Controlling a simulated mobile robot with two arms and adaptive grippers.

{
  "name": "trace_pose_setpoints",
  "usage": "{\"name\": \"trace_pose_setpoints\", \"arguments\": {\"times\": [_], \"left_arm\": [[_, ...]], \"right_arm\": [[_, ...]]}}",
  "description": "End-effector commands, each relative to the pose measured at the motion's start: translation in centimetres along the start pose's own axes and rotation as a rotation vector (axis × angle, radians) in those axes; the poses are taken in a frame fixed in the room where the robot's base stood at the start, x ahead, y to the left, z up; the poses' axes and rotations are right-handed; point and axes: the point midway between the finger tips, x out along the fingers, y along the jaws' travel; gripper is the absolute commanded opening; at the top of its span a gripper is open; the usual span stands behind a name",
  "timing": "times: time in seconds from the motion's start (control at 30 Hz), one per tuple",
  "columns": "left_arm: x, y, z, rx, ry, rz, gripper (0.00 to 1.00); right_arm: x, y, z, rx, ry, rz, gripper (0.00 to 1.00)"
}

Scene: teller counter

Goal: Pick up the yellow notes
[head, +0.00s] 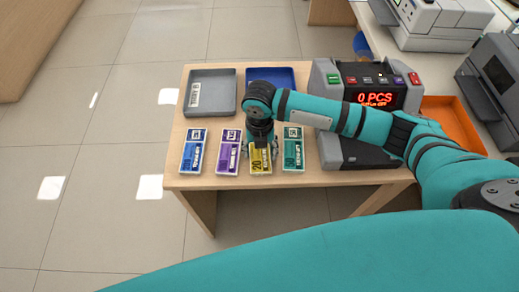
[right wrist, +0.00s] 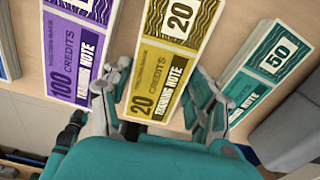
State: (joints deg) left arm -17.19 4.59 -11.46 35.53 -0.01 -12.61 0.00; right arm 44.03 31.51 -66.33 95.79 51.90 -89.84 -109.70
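The yellow notes (head: 260,163) lie on the wooden table between the purple notes and the green notes. In the right wrist view the yellow bundle (right wrist: 171,62) reads 20 and "training note". My right gripper (head: 260,146) is over the yellow notes, pointing down. In the right wrist view its two fingers (right wrist: 160,101) are spread apart, one on each side of the bundle. I cannot tell whether the fingers touch it. My left gripper is not in view.
Purple notes (head: 228,158) and green notes (head: 293,150) lie close on either side, with blue notes (head: 193,152) farther left. A grey tray (head: 210,90) and a blue tray (head: 284,75) are behind. The counting machine (head: 350,150) reads 0 PCS. An orange tray (head: 455,110) is at right.

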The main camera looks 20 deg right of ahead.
Motion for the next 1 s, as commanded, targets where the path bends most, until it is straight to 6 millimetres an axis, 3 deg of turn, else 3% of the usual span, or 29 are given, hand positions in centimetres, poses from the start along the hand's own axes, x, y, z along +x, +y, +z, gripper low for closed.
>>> {"name": "trace_pose_setpoints", "arguments": {"times": [0.03, 0.23, 0.57, 0.87, 1.0], "left_arm": [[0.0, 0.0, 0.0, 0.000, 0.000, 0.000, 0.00], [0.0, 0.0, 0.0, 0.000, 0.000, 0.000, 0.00], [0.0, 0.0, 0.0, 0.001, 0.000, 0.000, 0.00], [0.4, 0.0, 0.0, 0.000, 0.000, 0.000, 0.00], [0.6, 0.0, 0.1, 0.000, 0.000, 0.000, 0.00]], "right_arm": [[0.0, 0.0, 0.0, 0.000, 0.000, 0.000, 0.51], [0.0, 0.0, 0.0, 0.000, 0.000, 0.000, 0.25], [-0.3, 0.0, 0.1, 0.000, -0.001, 0.000, 0.24], [-3.5, 0.0, 0.1, 0.001, -0.003, 0.002, 0.24], [-3.7, -0.7, -2.5, -0.003, 0.003, 0.000, 0.24]]}}
